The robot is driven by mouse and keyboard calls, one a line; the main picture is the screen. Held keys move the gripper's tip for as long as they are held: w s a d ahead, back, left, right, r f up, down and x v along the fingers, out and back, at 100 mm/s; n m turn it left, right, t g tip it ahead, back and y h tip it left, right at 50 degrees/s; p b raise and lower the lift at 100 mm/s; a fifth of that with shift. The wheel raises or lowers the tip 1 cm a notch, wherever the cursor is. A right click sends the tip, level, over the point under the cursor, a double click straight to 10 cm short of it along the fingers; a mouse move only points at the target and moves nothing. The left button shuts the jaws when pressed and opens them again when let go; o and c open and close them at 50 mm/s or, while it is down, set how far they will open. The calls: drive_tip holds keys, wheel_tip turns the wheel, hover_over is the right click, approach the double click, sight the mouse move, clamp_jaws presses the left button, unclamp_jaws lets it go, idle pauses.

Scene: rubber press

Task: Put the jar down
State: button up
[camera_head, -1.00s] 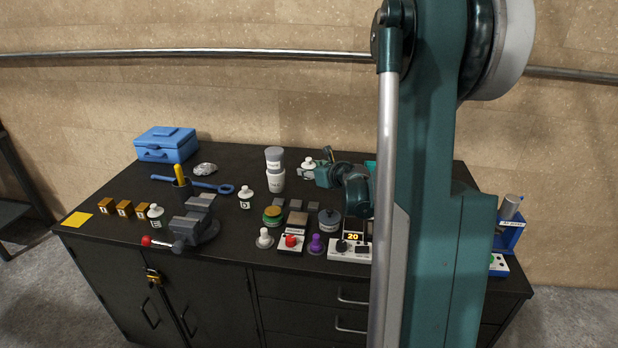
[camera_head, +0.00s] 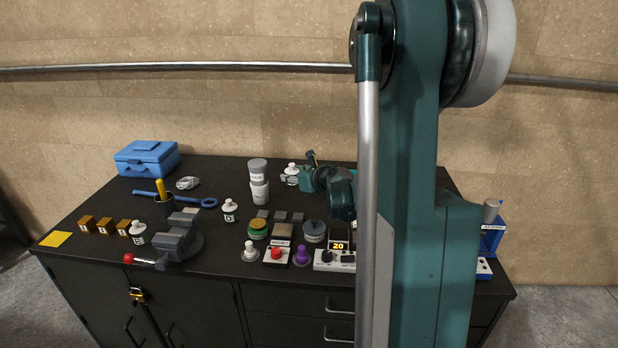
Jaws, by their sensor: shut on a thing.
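A small white jar (camera_head: 290,171) with a white cap is at the back of the black bench, right of the stacked grey and white containers. My gripper (camera_head: 299,178) comes to it from the right and is shut on it. The jar looks upright. The fingers are small and partly hidden by my wrist, and I cannot tell whether the jar's base touches the bench top (camera_head: 222,174). Similar white jars marked D (camera_head: 230,211) and E (camera_head: 138,234) stand on the bench to the left.
Stacked containers (camera_head: 259,190) stand close left of the held jar. In front are grey pads, a green-and-orange round container (camera_head: 258,229), a red-button box (camera_head: 276,255) and a display box (camera_head: 337,252). A vise (camera_head: 178,243) and a blue toolbox (camera_head: 147,160) are left. My arm hides the bench's right part.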

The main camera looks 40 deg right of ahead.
drive_tip(key=s+d+p, duration=0.1)
drive_tip(key=s+d, duration=0.3)
drive_tip(key=d, duration=1.3)
drive_tip(key=s+d+p, duration=0.1)
drive_tip(key=s+d, duration=0.3)
drive_tip(key=d, duration=1.3)
drive_tip(key=shift+r+m+h+p, duration=0.3)
drive_tip(key=shift+r+p, duration=0.05)
drive_tip(key=shift+s+d+f, duration=0.1)
drive_tip(key=shift+f, duration=0.05)
drive_tip(key=shift+f+b, duration=0.6)
drive_tip(key=shift+f, duration=2.4)
drive_tip(key=shift+f+b, duration=0.35)
drive_tip(key=shift+f, duration=1.55)
drive_tip(key=shift+f, duration=0.15)
